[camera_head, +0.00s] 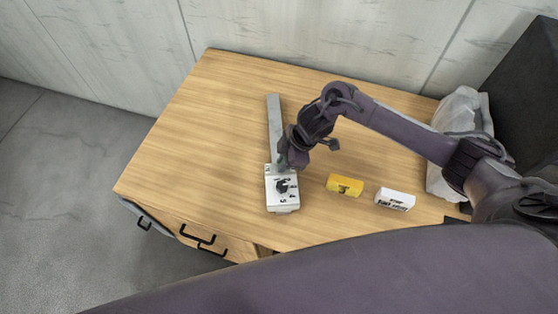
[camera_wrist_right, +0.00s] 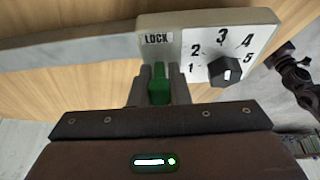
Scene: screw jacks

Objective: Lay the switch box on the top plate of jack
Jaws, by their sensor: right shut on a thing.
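A pale grey unit (camera_head: 281,202) with a black dial, numbers 1 to 5 and a LOCK label lies on the table, and it also shows in the wrist view (camera_wrist_right: 198,38). A long grey bar (camera_head: 274,118) extends from it toward the wall. My right gripper (camera_head: 284,163) is at the unit's far end, shut on a small green part (camera_wrist_right: 160,86) beside the LOCK label. A white block (camera_head: 395,199) with dark print lies to the right; its print is too small to read. I cannot tell which thing is the switch box or the jack. My left gripper is out of view.
A yellow block (camera_head: 345,185) with a dark marking lies between the unit and the white block. A white bag-like thing (camera_head: 461,112) stands at the table's right edge. The wooden table top (camera_head: 205,130) is clear on the left.

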